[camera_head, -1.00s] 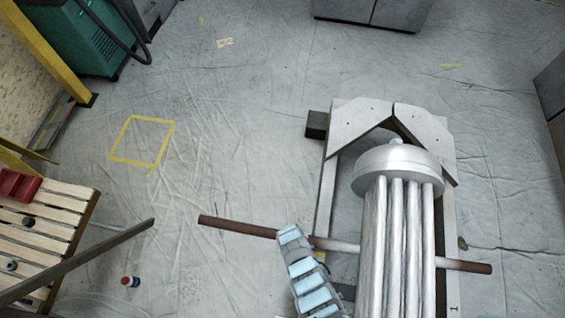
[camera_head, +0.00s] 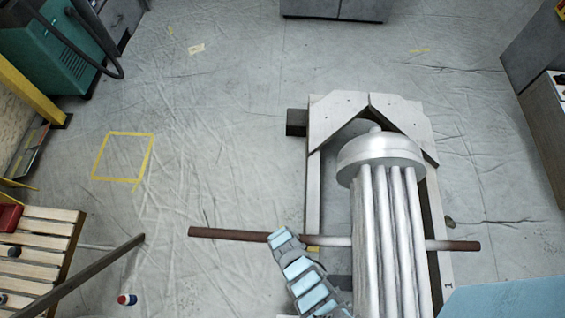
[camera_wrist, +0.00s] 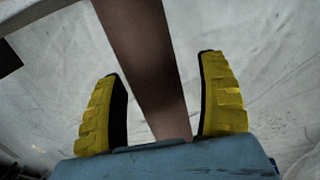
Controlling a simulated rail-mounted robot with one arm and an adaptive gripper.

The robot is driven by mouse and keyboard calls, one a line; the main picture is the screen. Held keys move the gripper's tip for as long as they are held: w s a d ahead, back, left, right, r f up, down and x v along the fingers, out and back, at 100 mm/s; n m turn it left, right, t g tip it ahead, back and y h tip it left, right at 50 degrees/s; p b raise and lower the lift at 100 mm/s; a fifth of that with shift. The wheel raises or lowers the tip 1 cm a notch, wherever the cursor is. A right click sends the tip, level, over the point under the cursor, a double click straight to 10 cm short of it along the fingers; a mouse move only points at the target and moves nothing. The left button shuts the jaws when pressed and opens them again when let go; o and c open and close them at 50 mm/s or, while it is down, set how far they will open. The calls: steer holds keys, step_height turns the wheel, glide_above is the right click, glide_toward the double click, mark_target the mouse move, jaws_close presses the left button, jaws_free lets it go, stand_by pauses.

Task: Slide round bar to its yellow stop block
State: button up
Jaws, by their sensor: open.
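The round bar (camera_head: 228,234) is brown at both ends and pale in the middle. It lies crosswise under the silver tube bundle (camera_head: 390,230) and sticks out on both sides of the white frame (camera_head: 313,205). My gripper (camera_head: 284,238) is over the bar's left part, just left of the frame. In the wrist view my gripper (camera_wrist: 160,70) is open, its ribbed yellow fingers on either side of the brown bar (camera_wrist: 148,60), with a gap visible on both sides. A small yellow piece (camera_head: 313,249), perhaps the stop block, shows beside the frame, partly hidden by my arm.
A slatted pallet (camera_head: 45,240) and a slanted dark beam (camera_head: 90,270) are at lower left. A small red, white and blue can (camera_head: 127,299) stands on the floor. A yellow floor square (camera_head: 123,157) and open sheeted floor lie left of the frame.

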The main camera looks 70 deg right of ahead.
step_height(320, 180, up, 12)
steer(key=a, duration=0.2)
steer(key=shift+s+f, duration=0.15)
steer(key=shift+s, duration=0.3)
stand_by(0.6)
steer(key=shift+a, duration=0.1)
stand_by(0.5)
